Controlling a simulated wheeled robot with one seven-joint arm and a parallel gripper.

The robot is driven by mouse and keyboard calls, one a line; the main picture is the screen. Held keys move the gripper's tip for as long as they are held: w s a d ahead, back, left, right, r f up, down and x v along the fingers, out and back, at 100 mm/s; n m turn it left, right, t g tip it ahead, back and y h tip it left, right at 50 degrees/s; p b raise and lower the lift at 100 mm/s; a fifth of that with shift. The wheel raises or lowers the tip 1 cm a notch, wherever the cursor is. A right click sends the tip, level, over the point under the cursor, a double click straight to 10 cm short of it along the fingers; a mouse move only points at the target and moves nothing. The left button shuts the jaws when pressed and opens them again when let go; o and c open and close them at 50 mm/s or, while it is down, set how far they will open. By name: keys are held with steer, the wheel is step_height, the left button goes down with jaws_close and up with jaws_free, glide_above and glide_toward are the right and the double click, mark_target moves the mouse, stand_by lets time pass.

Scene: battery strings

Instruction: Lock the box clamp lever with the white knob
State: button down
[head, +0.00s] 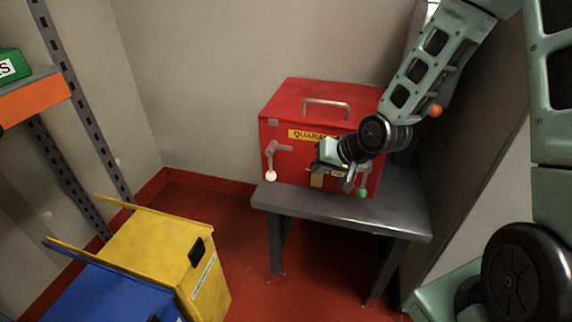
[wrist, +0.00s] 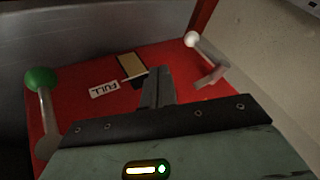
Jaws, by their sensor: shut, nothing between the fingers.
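The red box (head: 285,104) stands on a grey table. The lever with the white knob (head: 271,176) is on the left of its front face and hangs down, with a grey piece reaching right at its top. In the wrist view the white knob (wrist: 191,39) is at the upper right, apart from my fingers. The lever with the green knob (head: 362,193) hangs down at the right of the face; its knob (wrist: 41,79) is at the left in the wrist view.
A FULL label (wrist: 104,89) and a yellowish plate (wrist: 132,66) are between the levers. The grey table (head: 340,216) has a bare front strip. Yellow (head: 150,245) and blue (head: 105,295) bins stand at the lower left. A shelf (head: 38,94) is at far left.

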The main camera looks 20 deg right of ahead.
mark_target(271, 175)
steer(key=shift+w+f, duration=0.1)
stand_by(0.3)
steer(key=b+x, duration=0.3)
steer(key=x, duration=0.7)
steer(key=shift+f, duration=0.2)
steer(key=shift+w+a+r+b, duration=0.2)
steer(key=shift+w+a+r, duration=0.05)
steer(key=shift+a, duration=0.35)
steer(key=shift+w+a+r+b, duration=0.15)
steer(key=shift+w+a+r, duration=0.1)
steer(key=shift+a, duration=0.3)
steer(key=shift+w+a+r, duration=0.2)
steer(key=shift+w+a, duration=0.05)
steer(key=shift+a, duration=0.3)
steer(key=shift+a+f, duration=0.1)
